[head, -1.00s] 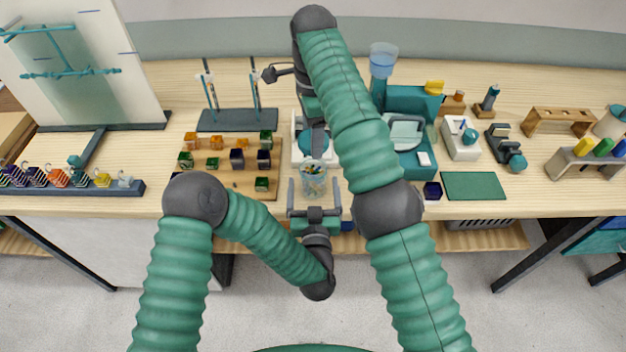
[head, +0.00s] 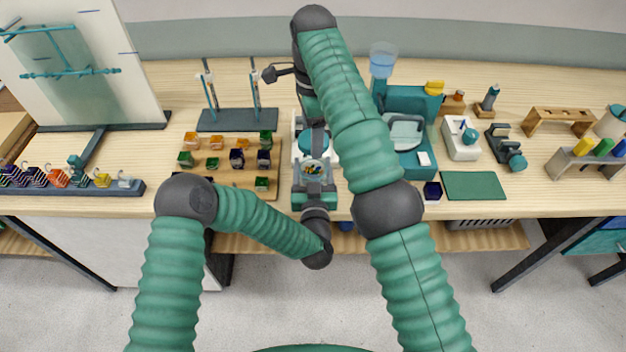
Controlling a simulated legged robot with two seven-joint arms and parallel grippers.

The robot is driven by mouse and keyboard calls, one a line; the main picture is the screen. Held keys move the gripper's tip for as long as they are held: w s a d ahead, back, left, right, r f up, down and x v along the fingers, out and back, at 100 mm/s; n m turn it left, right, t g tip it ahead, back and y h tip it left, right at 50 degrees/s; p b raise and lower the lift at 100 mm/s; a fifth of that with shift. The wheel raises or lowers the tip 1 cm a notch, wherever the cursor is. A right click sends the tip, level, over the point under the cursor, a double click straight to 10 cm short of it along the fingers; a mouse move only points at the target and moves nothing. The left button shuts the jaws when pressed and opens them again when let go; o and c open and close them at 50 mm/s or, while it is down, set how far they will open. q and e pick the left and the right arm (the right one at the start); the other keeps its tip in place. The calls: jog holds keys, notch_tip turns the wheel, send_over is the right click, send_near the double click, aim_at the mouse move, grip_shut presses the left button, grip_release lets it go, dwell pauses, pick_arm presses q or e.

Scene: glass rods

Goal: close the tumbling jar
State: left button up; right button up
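The tumbling jar (head: 314,171) is a clear, open-topped container with multicoloured bits inside. It stands at the middle of the bench's front part, and its lower part is hidden. My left gripper (head: 314,180) is close around the jar from the front; whether its fingers touch the glass is too small to tell. A round teal piece (head: 304,145), possibly the lid, shows just behind the jar over a white base. My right gripper (head: 318,138) points down in front of this piece from above. Its fingertips are too small to tell whether they are shut on it.
A wooden board (head: 228,181) with coloured cubes lies left of the jar. A dark stand (head: 238,122) with two upright rods is behind it. A teal machine (head: 408,160) stands close on the right, with a green mat (head: 474,186) beyond. The bench's front edge is close.

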aim_at(313, 177)
pick_arm(q)
grip_shut()
pick_arm(e)
notch_tip(313, 177, down, 5)
jog(key=shift+s+r, duration=0.1)
jog(key=shift+s, duration=0.05)
dwell(0.4)
dwell(0.4)
jog(key=shift+f, duration=0.9)
jog(key=shift+f, duration=0.55)
